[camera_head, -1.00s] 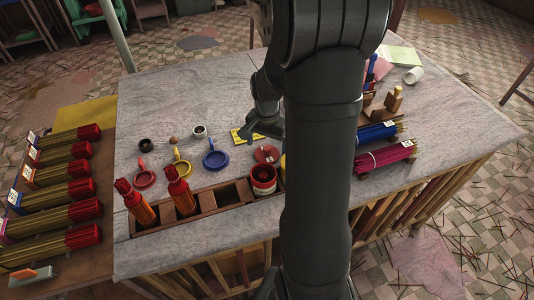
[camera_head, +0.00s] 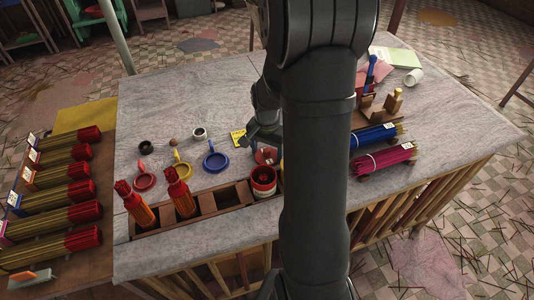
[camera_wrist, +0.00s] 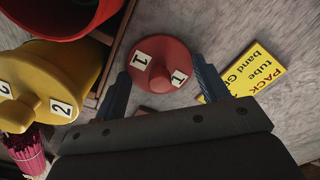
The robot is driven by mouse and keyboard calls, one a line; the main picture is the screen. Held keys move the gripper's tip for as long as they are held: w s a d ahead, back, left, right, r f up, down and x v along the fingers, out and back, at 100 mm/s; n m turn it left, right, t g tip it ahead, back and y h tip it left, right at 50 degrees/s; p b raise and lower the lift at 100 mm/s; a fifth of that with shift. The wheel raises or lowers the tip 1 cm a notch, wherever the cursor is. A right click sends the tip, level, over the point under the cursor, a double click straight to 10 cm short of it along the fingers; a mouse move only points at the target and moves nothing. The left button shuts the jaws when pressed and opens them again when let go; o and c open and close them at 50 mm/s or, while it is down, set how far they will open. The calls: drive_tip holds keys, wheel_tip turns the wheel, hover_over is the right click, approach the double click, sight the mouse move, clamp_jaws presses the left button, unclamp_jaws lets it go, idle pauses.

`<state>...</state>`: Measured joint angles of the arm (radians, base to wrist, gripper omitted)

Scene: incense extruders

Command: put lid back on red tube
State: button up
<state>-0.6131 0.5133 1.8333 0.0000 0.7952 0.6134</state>
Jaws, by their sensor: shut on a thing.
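The red lid (camera_wrist: 161,65) is round, with a central knob and two labels marked 1. In the wrist view it sits between the two fingers of my gripper (camera_wrist: 162,80), which is shut on it. In the head view the lid (camera_head: 264,157) is just behind the red tube, partly hidden by my gripper (camera_head: 263,141). I cannot tell whether it touches the table. The red tube (camera_head: 263,183) stands open-topped in the right part of the wooden rack. Part of its rim (camera_wrist: 58,14) shows at the wrist view's top left.
A yellow lidded tube (camera_wrist: 45,75) marked 2 is close to the left finger. A yellow card (camera_wrist: 257,72) lies to the right. My arm hides part of the table.

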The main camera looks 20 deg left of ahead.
sight(267, 152)
drive_tip(key=r, duration=1)
drive_tip(key=shift+s+d, duration=0.1)
drive_tip(key=shift+s, duration=0.25)
drive_tip(key=s+d+r, duration=0.3)
drive_tip(key=s, duration=0.6)
drive_tip(key=shift+s+d+f, duration=0.1)
drive_tip(key=shift+d+f, duration=0.05)
drive_tip(key=shift+f, duration=1.55)
drive_tip(key=shift+s+d+f, duration=0.1)
drive_tip(key=shift+f, duration=1.6)
drive_tip(key=shift+f, duration=0.15)
drive_tip(key=o, duration=1.2)
drive_tip(key=shift+r, duration=3.5)
